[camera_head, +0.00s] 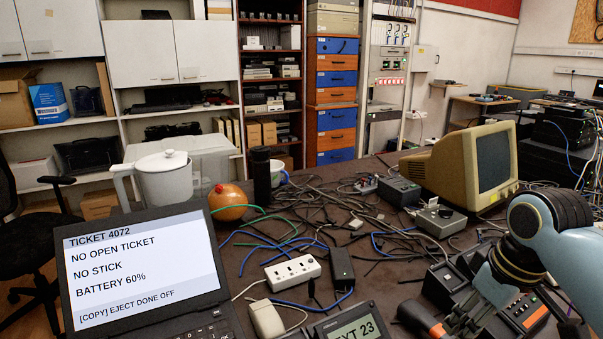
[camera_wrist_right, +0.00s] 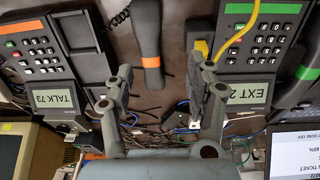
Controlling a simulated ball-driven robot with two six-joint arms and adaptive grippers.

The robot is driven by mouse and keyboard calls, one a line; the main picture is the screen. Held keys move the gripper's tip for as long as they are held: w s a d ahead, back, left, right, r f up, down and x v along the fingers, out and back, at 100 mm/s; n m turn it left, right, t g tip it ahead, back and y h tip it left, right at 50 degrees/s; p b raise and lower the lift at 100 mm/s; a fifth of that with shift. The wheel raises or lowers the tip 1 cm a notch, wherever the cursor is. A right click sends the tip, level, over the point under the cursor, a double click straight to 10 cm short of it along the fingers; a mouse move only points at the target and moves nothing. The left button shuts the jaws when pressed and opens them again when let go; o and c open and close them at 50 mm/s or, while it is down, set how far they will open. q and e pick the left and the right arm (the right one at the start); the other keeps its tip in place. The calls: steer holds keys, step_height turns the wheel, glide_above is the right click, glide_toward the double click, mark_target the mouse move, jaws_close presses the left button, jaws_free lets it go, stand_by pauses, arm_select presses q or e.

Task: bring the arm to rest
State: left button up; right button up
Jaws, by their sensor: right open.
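The orange-band handset (camera_wrist_right: 151,35) is dark, with an orange ring near its lower end in the right wrist view. It appears to lie off the cradle on the dark table, between two desk phones. In the head view it shows at the bottom (camera_head: 417,316), beside my right gripper (camera_head: 468,318). In the right wrist view my right gripper (camera_wrist_right: 165,82) is open. Its fingers are wide apart, with the handset's banded end beyond and between them and visible gaps on both sides. The phone reading TALK 73 (camera_wrist_right: 56,75) has an orange strip. My left gripper is not in view.
The EXT phone (camera_wrist_right: 245,70) has a yellow cable across it and a green-band handset (camera_wrist_right: 308,75) at its right. A laptop (camera_head: 145,265), white power strip (camera_head: 293,272), black adapter (camera_head: 341,265), beige monitor (camera_head: 465,170) and many loose cables crowd the table.

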steer(key=s+a+r+m+t+h, duration=0.1)
steer(key=s+a+r+m, duration=0.1)
steer(key=s, duration=0.9)
steer(key=s+a+r+m, duration=0.1)
steer(key=s, duration=0.9)
step_height(320, 180, down, 30)
steer(key=s+d+g+b, duration=0.1)
steer(key=s+d+b, duration=0.1)
steer(key=b, duration=0.1)
steer(key=s+d+f+g+b, duration=0.1)
steer(key=s+f+b, duration=0.1)
steer(key=s+f, duration=1.5)
steer(key=shift+s+d+f+m, duration=0.25)
steer(key=shift+s+m, duration=0.15)
steer(key=shift+s, duration=0.2)
